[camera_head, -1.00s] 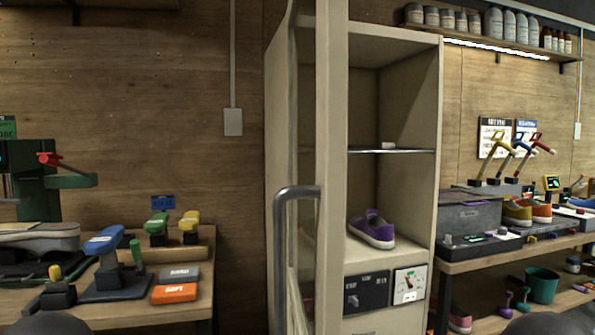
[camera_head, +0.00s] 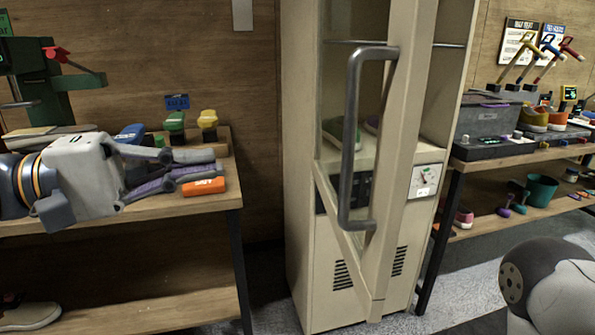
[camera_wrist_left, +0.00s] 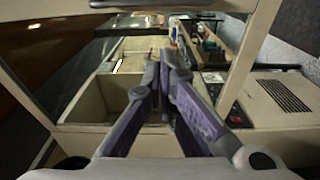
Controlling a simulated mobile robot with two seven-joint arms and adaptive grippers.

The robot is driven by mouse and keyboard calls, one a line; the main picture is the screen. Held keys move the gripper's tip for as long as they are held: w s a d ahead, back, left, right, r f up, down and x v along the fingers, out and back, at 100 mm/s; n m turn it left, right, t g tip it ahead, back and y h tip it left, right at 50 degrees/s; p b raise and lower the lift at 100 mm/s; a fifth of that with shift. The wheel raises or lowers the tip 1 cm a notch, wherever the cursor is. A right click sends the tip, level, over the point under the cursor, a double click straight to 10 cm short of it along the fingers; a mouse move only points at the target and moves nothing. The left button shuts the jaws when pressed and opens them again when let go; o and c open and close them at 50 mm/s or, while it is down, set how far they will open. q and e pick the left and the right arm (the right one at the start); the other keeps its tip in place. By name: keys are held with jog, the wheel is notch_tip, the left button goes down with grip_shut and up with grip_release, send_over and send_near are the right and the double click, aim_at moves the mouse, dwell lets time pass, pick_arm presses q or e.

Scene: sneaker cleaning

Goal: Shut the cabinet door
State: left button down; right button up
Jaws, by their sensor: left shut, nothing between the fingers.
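The tall beige cabinet (camera_head: 303,200) stands in the middle of the head view. Its glass-paned door (camera_head: 408,130) is ajar, with the free edge swung out toward me. A dark grey bar handle (camera_head: 350,150) is on the door's front. My left gripper (camera_head: 218,165) is left of the door and apart from it, over the left bench, with its fingers shut and empty. Its fingers also show in the left wrist view (camera_wrist_left: 160,62), in front of pale framed panels. Part of my right arm shows at the lower right; its gripper is out of view.
The left bench (camera_head: 130,208) holds brushes, an orange block (camera_head: 203,186) and a green machine (camera_head: 52,95). The right bench (camera_head: 530,150) stands close beside the cabinet, with tools and shoes. Floor in front of the cabinet is clear.

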pick_arm(q)
jog(key=s+d+b+x, duration=0.1)
jog(key=b+x, duration=0.3)
jog(key=x, duration=0.8)
jog(key=shift+s+d+f, duration=0.3)
jog(key=shift+s+d, duration=0.05)
jog(key=shift+s, duration=0.4)
pick_arm(e)
jog(key=s+f+g, duration=0.2)
jog(key=s+f, duration=0.3)
jog(key=shift+f, duration=0.25)
jog(key=shift+d, duration=0.1)
pick_arm(q)
jog(key=shift+w, duration=0.1)
